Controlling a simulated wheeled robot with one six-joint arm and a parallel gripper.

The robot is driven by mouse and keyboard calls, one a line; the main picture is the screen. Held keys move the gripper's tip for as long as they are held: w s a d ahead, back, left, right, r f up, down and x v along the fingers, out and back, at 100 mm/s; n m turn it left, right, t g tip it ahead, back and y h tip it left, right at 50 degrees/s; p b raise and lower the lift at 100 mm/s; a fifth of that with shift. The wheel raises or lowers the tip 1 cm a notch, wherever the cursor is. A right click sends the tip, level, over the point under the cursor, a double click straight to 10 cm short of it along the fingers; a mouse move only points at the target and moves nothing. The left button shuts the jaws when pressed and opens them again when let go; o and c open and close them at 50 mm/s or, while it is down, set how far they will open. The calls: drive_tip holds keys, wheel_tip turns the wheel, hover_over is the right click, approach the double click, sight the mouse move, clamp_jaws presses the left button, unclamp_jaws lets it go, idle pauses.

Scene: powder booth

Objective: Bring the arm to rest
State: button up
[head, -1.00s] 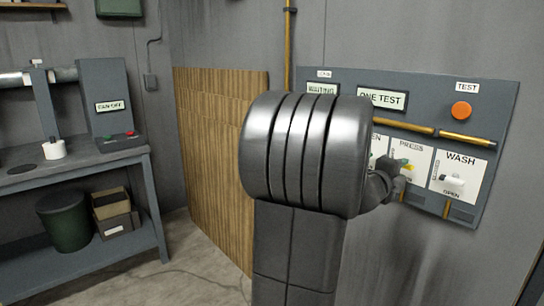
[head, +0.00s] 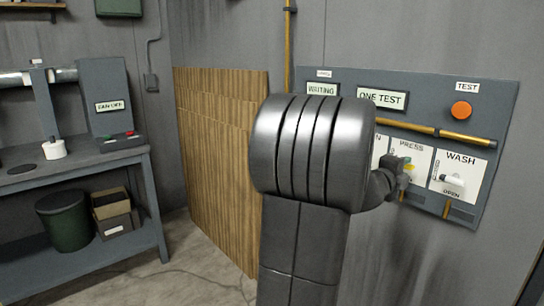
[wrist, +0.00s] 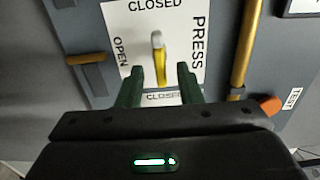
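My gripper (wrist: 160,88) is in front of the PRESS plate (wrist: 184,18) on the wall panel. Its two dark green fingers stand apart, with the yellow PRESS lever (wrist: 159,62) beyond and between their tips in the wrist view. Nothing is held between the fingers. In the head view my arm hides much of the gripper (head: 402,175) and part of the panel (head: 447,92). The PRESS plate also shows in the head view (head: 415,154), right of the arm.
The WASH plate (head: 459,167) with a white lever is right of PRESS. An orange TEST button (head: 461,110) and brass pipes (head: 468,139) stick out from the panel. A grey bench (head: 75,172) stands at the left. Bare floor (head: 190,275) shows between.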

sight(406, 167)
drive_tip(key=x, duration=0.3)
drive_tip(key=shift+w+r+p, duration=0.1)
drive_tip(key=shift+r+p, duration=0.05)
drive_tip(key=shift+p, duration=0.15)
drive_tip(key=n+p, duration=0.2)
drive_tip(key=shift+a+r+n, duration=0.1)
drive_tip(key=shift+r+n, duration=0.2)
drive_tip(key=shift+f+n+p, duration=0.1)
drive_tip(key=shift+n+p, duration=1.35)
drive_tip(key=shift+n, duration=0.55)
drive_tip(key=shift+s, duration=0.2)
